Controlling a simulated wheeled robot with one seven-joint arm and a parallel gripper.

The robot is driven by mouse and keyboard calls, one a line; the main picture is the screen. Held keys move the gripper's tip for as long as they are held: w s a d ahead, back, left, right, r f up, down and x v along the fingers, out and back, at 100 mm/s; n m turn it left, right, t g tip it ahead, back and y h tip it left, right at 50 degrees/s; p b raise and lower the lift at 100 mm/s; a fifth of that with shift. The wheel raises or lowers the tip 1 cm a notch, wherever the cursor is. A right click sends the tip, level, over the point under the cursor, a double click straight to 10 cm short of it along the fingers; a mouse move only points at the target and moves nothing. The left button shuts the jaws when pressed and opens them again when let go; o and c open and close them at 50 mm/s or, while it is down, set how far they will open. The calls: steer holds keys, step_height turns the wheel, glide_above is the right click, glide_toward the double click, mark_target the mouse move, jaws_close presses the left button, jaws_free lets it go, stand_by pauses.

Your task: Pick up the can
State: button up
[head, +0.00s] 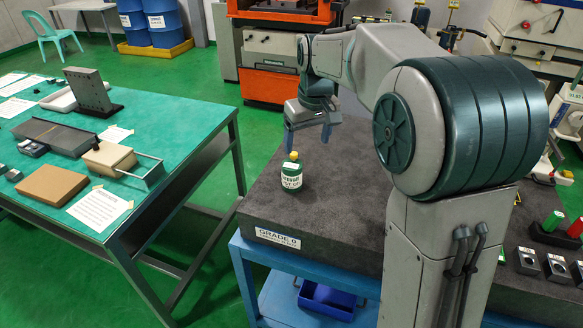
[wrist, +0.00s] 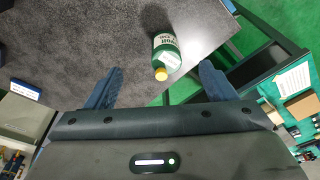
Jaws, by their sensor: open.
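The can (head: 291,176) is a small green container with a white label and a yellow cap. It stands upright on the dark granite surface plate (head: 335,210), near its left edge. In the wrist view the can (wrist: 166,52) shows ahead of and between the two blue fingers. My gripper (head: 308,132) is above the plate, a little higher than the can and slightly to its right in the head view. Its fingers are spread, empty and apart from the can; the gripper also shows in the wrist view (wrist: 160,88).
A green-topped table (head: 150,125) with a brown box (head: 52,186), a metal angle block and papers stands to the left, across a gap. Small blocks (head: 527,260) and a red cylinder sit at the plate's right end. The plate around the can is clear.

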mark_target(292, 163)
steer(key=shift+n, duration=0.4)
steer(key=w+a+f, duration=0.1)
steer(key=f, duration=0.2)
steer(key=w+a+f, duration=0.1)
steer(key=w+f, duration=0.1)
steer(key=f, duration=0.1)
steer(key=w+a+f+p, duration=0.1)
steer(key=w+f, duration=0.1)
steer(key=f, duration=0.1)
steer(key=shift+f, duration=0.15)
steer(key=shift+w+a+f+p, duration=0.15)
steer(key=shift+f+p, duration=0.15)
steer(key=shift+f, duration=0.55)
steer(key=shift+w+f+p, duration=0.15)
steer(key=shift+f+p, duration=0.1)
steer(key=shift+f, duration=0.65)
steer(key=shift+w+a+f+p, duration=0.15)
steer(key=shift+f+p, duration=0.15)
steer(key=shift+f, duration=0.55)
steer(key=c, duration=1.2)
